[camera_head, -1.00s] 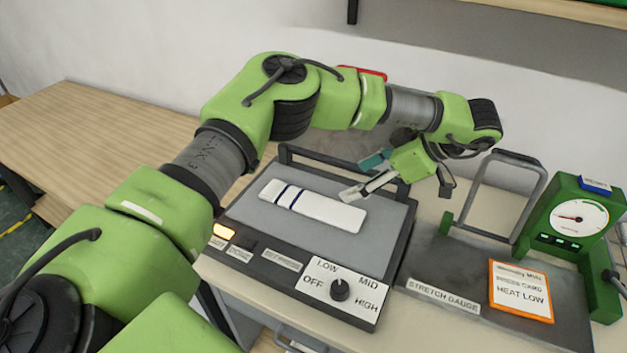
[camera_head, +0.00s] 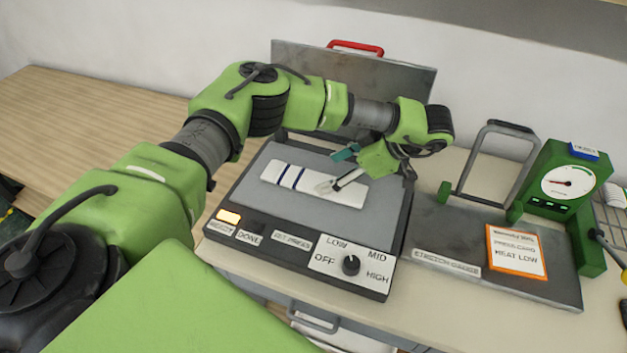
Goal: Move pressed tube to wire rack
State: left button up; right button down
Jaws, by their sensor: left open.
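The pressed tube (camera_head: 283,176), a flat white strip with dark blue bands near its left end, lies on the grey bed of the press (camera_head: 262,205). My left gripper (camera_head: 332,183) is over the right half of the tube, its fingers pointing down to the left. The jaws are open and hold nothing; whether a fingertip touches the tube I cannot tell. A wire rack (camera_head: 610,212) shows in part at the right edge, cut off by the frame. My right gripper is not in view.
The press lid (camera_head: 300,62) with a red handle (camera_head: 356,47) stands raised behind. Right of the press is the stretch gauge (camera_head: 450,232) with an upright frame, a green dial (camera_head: 567,182) and an orange-edged card (camera_head: 516,252). Bare wooden tabletop (camera_head: 80,120) lies left.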

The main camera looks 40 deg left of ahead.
aim_at(314, 179)
pick_arm(q)
jog(key=p+x, duration=0.1)
jog(key=x, duration=0.4)
jog(key=shift+s+r, duration=0.1)
jog(key=shift+d, duration=0.1)
jog(key=c, duration=1)
jog(key=shift+r, duration=0.1)
jog(key=shift+c, duration=0.2)
